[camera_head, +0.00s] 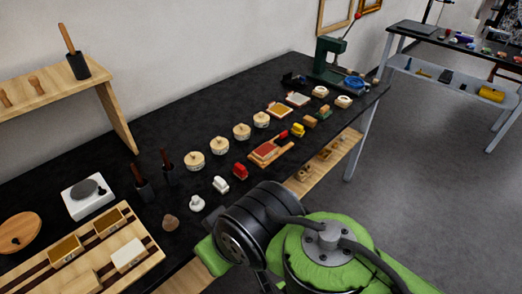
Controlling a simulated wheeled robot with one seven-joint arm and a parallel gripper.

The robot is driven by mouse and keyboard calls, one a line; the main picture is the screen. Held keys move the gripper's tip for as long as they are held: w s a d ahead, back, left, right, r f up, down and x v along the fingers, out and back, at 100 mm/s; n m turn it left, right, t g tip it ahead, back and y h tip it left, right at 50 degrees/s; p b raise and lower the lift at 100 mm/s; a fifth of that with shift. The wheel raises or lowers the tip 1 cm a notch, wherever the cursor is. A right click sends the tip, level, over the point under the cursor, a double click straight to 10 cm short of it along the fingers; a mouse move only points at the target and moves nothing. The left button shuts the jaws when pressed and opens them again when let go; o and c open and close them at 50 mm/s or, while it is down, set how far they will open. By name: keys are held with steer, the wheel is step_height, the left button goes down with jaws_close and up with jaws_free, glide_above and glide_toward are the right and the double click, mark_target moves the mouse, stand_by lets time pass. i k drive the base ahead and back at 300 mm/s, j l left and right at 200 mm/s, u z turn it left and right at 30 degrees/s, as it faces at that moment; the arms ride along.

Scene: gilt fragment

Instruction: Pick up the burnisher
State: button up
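I cannot single out the burnisher for certain. Two slim tools with dark brown handles stand upright in black holders on the black tabletop at left centre: one tool (135,172) beside the hot plate and another tool (165,158) just right of it. Another wooden-handled tool (66,38) leans in a black cup on the raised wooden shelf at upper left. My green and black arm fills the lower middle, in front of the bench's near edge. My gripper itself does not show.
The black bench (120,140) carries a white hot plate (88,196), a striped wooden tray (140,268), several round lidded boxes and small coloured blocks. A green press (328,60) stands at the far end. Grey floor (420,170) lies open at right, before a second table (420,32).

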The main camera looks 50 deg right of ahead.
mark_target(136, 174)
steer(key=i+u, duration=0.15)
steer(key=u, duration=0.25)
steer(key=i+l+u, duration=0.1)
steer(key=u, duration=0.25)
steer(key=i+l+u, duration=0.1)
steer(key=i+u, duration=0.15)
steer(key=u, duration=0.15)
